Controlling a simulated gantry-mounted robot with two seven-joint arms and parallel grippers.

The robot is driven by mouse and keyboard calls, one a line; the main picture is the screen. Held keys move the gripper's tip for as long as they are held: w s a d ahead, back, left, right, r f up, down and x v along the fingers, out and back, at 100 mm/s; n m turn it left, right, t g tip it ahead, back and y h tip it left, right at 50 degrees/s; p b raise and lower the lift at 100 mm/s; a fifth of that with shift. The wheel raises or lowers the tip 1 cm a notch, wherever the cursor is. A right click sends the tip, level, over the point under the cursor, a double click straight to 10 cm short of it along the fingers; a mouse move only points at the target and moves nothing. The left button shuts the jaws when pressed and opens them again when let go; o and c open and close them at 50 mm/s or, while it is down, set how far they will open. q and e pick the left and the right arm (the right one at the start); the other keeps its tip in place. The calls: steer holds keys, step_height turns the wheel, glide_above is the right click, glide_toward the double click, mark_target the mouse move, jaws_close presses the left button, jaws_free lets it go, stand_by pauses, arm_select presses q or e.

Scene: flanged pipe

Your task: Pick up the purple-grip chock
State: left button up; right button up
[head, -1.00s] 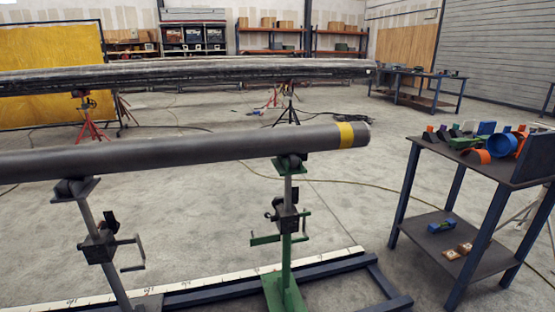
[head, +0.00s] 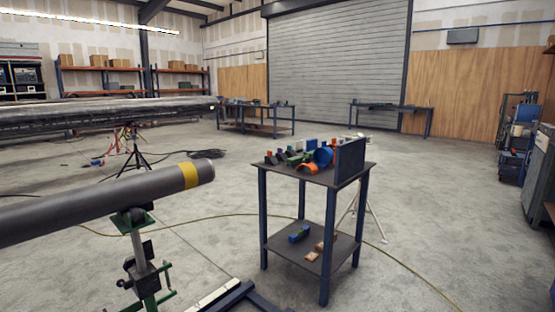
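Several small blocks with coloured parts (head: 279,157) stand at the left end of the top of a dark work table (head: 318,180), in the middle of the head view. Orange, green, blue and white parts show among them. They are too small here to tell surely which one is the purple-grip chock. Neither of my grippers is in view.
A blue ring (head: 323,156), an orange curved piece (head: 307,169) and an upright dark panel (head: 350,160) share the tabletop. A blue item (head: 299,233) lies on the lower shelf. A grey pipe with a yellow band (head: 189,176) rests on a stand at left.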

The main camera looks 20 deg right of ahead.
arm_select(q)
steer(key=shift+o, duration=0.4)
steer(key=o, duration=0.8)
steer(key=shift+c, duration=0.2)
